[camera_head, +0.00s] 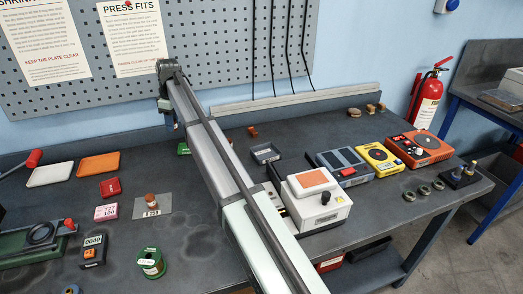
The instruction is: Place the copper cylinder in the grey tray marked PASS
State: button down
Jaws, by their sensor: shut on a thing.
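My gripper (170,122) hangs at the far end of my arm, at the back left above the bench. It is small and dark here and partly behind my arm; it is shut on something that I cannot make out. A small copper-brown piece (151,198) stands upright on a clear plate at the left, with a label at its foot. Another small copper-brown piece (253,131) is at the back of the bench. I cannot tell whether either is the copper cylinder. A dark grey tray (265,153) lies right of my arm; its marking is too small to read.
An orange tray (98,167) and a white tray (49,174) lie at the left. A green spool (151,263) stands in front. A white device (318,203) and several coloured meters, including a yellow one (378,157), fill the right. My arm crosses the middle and hides bench behind it.

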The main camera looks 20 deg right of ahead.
jog(key=d+m, duration=0.2)
jog(key=d, duration=1.3)
jog(key=m, duration=0.5)
send_over(265, 155)
jog(key=shift+t+h, duration=0.3)
jog(key=shift+s+f, duration=0.15)
jog(key=shift+f, duration=2.3)
jog(key=shift+s+f, duration=0.1)
jog(key=shift+f, duration=2.3)
jog(key=c, duration=0.8)
grip_release()
jog(key=shift+f, duration=0.1)
